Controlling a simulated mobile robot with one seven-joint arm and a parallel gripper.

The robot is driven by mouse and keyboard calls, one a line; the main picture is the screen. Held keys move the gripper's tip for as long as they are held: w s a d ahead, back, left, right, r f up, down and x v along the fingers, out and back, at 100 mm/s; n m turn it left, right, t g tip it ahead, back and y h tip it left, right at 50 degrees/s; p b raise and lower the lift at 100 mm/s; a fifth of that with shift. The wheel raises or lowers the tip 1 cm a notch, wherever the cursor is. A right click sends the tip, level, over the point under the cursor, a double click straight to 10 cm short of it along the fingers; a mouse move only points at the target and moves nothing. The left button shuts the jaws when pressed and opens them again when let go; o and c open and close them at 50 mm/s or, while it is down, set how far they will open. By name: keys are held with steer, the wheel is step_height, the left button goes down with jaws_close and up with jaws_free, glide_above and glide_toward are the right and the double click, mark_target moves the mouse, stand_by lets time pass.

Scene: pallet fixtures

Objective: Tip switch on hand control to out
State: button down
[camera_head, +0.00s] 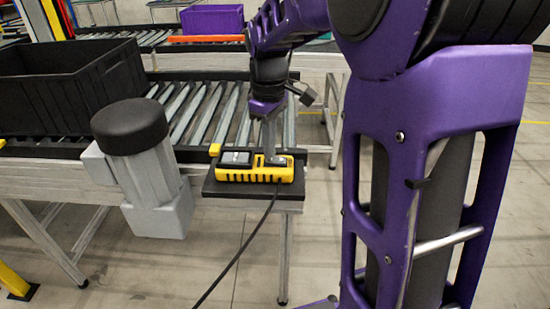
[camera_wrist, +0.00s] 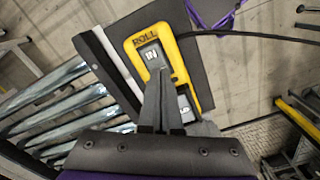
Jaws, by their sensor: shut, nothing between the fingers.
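The hand control (camera_head: 255,175) is a yellow and black box lying on a small dark shelf. In the wrist view the hand control (camera_wrist: 186,72) is marked ROLL, and a grey switch (camera_wrist: 152,54) shows the word IN. Another grey marked patch beside the fingers is partly covered, and its letters are not readable. My gripper (camera_head: 268,152) points down onto the top of the control. In the wrist view my gripper (camera_wrist: 158,74) is shut and empty, its tips at the lower edge of the IN part. I cannot tell if they touch it.
A roller conveyor (camera_head: 205,112) carries a black crate (camera_head: 65,100) at left. A motor with a black cap (camera_head: 130,125) stands left of the shelf (camera_head: 222,190). A cable (camera_head: 243,245) runs from the control toward the floor. A purple crate (camera_head: 212,20) sits behind.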

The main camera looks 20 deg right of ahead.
steer(key=shift+f, duration=0.25)
step_height(320, 180, up, 7)
steer(key=p, duration=0.6)
steer(key=shift+r, duration=0.1)
steer(key=shift+w, duration=0.1)
stand_by(0.5)
